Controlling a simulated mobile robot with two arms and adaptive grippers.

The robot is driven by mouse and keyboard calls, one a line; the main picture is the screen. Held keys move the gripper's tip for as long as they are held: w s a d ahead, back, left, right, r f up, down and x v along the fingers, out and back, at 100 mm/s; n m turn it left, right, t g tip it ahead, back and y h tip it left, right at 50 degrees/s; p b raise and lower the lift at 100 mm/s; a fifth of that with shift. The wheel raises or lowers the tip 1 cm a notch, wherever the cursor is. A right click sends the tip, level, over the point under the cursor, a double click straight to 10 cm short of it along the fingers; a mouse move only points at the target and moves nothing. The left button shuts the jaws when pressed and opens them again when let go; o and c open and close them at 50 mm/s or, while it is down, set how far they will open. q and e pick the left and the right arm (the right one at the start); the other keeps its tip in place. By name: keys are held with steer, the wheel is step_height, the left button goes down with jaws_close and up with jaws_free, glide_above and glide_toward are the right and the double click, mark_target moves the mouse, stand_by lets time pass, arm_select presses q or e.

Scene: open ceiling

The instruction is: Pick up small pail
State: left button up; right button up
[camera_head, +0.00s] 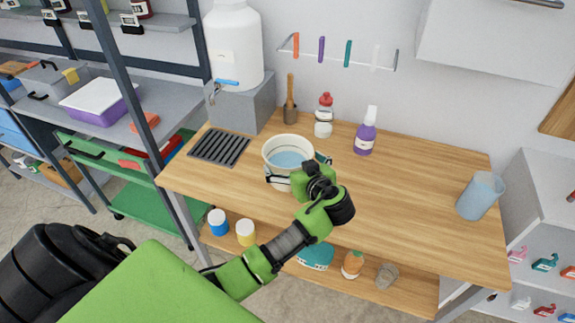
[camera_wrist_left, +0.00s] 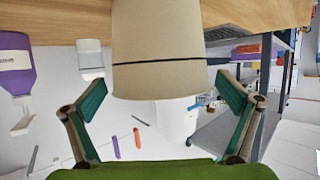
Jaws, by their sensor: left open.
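The small pail (camera_head: 277,148) is a cream, round-walled vessel with a bluish inside. It stands upright on the wooden table (camera_head: 400,220), left of the middle. My left gripper (camera_head: 296,169) is open at its near side, with a finger to either side of the pail; my wrist partly hides the pail. In the left wrist view, which is upside down, the pail (camera_wrist_left: 158,45) with its dark band sits between and beyond the spread fingers of the left gripper (camera_wrist_left: 161,86). I cannot tell whether a finger touches it. My right gripper is not in view.
A dark slotted grate (camera_head: 219,147) lies left of the pail. Behind are a wooden-handled tool (camera_head: 290,100), a red-capped bottle (camera_head: 324,115) and a purple spray bottle (camera_head: 365,135). A bluish jug (camera_head: 480,195) stands far right; the table between is clear.

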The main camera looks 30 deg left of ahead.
arm_select(q)
steer(key=p+x, duration=0.2)
steer(key=x, duration=0.2)
steer(key=shift+a+r, duration=0.1)
steer(key=shift+w+a+f, duration=0.2)
steer(key=shift+w+f, duration=0.05)
steer(key=shift+c, duration=0.4)
steer(key=shift+d, duration=0.1)
steer(key=c, duration=1.3)
steer(key=shift+r, duration=0.15)
steer(key=shift+c, duration=0.4)
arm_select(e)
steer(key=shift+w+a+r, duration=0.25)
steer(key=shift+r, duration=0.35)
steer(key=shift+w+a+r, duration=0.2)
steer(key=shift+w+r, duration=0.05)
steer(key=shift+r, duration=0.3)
arm_select(q)
steer(key=shift+r, duration=0.15)
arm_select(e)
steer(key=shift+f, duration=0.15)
